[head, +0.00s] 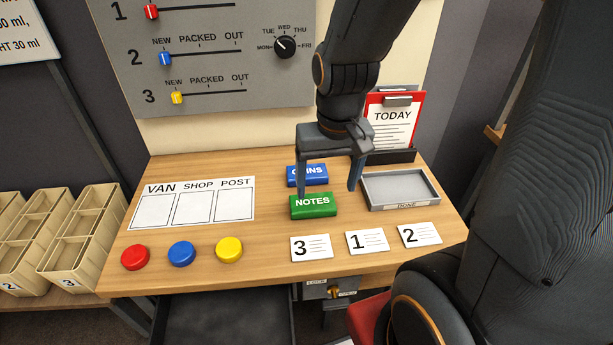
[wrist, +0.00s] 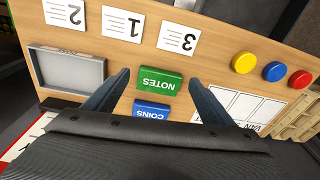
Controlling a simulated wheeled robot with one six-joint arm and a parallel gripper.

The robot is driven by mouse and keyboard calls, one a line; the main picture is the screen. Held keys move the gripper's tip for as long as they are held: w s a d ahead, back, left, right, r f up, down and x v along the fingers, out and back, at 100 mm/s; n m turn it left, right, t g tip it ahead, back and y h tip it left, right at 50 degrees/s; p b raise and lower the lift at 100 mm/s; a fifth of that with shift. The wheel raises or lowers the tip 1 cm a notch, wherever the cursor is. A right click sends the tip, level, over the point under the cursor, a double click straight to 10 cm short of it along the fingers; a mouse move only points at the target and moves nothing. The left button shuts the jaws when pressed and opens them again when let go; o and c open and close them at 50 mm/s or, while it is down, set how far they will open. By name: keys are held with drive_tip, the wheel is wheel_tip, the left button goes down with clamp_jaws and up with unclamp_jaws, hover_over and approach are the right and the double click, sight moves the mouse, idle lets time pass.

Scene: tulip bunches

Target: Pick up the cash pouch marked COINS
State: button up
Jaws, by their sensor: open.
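The blue cash pouch marked COINS (head: 313,181) lies on the wooden table, behind the green pouch marked NOTES (head: 313,207). In the head view part of the blue pouch and its first letters are hidden by a finger of my gripper (head: 328,190). My gripper is open and empty, pointing down over the pouches. In the wrist view the COINS pouch (wrist: 152,110) lies between the fingers, close to the gripper body, and its lower edge is partly cut off. The NOTES pouch (wrist: 159,81) lies beyond it, between the fingertips (wrist: 158,80).
A grey DONE tray (head: 398,205) is right of the pouches. A red TODAY clipboard (head: 392,120) stands behind it. Cards numbered 3 (head: 311,248), 1 (head: 367,241) and 2 (head: 420,234) lie in front. A VAN/SHOP/POST sheet (head: 190,224) and red, blue and yellow discs (head: 229,249) lie left.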

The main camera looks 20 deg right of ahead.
sight(308, 171)
drive_tip(key=w+d+f+m+b, duration=0.1)
drive_tip(key=w+m+b, duration=0.1)
drive_tip(key=w+m, duration=0.1)
drive_tip(key=w+d+f+m+y+b, duration=0.1)
drive_tip(key=w+f+m+b, duration=0.1)
drive_tip(key=w+m, duration=0.1)
drive_tip(key=w+f+m+b, duration=0.1)
drive_tip(key=w+m+b, duration=0.1)
drive_tip(key=w+m, duration=0.2)
drive_tip(key=shift+d+f+g+y, duration=0.25)
drive_tip(key=shift+d+g+y, duration=0.15)
drive_tip(key=w+d+m+b, duration=0.1)
drive_tip(key=w+m+b, duration=0.1)
drive_tip(key=w+m, duration=0.1)
drive_tip(key=w+d+f+m+y+b, duration=0.1)
drive_tip(key=w+m, duration=0.2)
drive_tip(key=w+m+y+b, duration=0.1)
drive_tip(key=w+m+b, duration=0.1)
drive_tip(key=w+m, duration=0.1)
drive_tip(key=shift+d+f+b, duration=0.3)
drive_tip(key=shift+d+f, duration=0.05)
drive_tip(key=shift+d, duration=0.05)
drive_tip(key=shift+p+x, duration=0.3)
drive_tip(key=shift+x, duration=3.4)
drive_tip(key=shift+w+a, duration=0.1)
drive_tip(key=shift+w, duration=0.05)
drive_tip(key=c, duration=1.3)
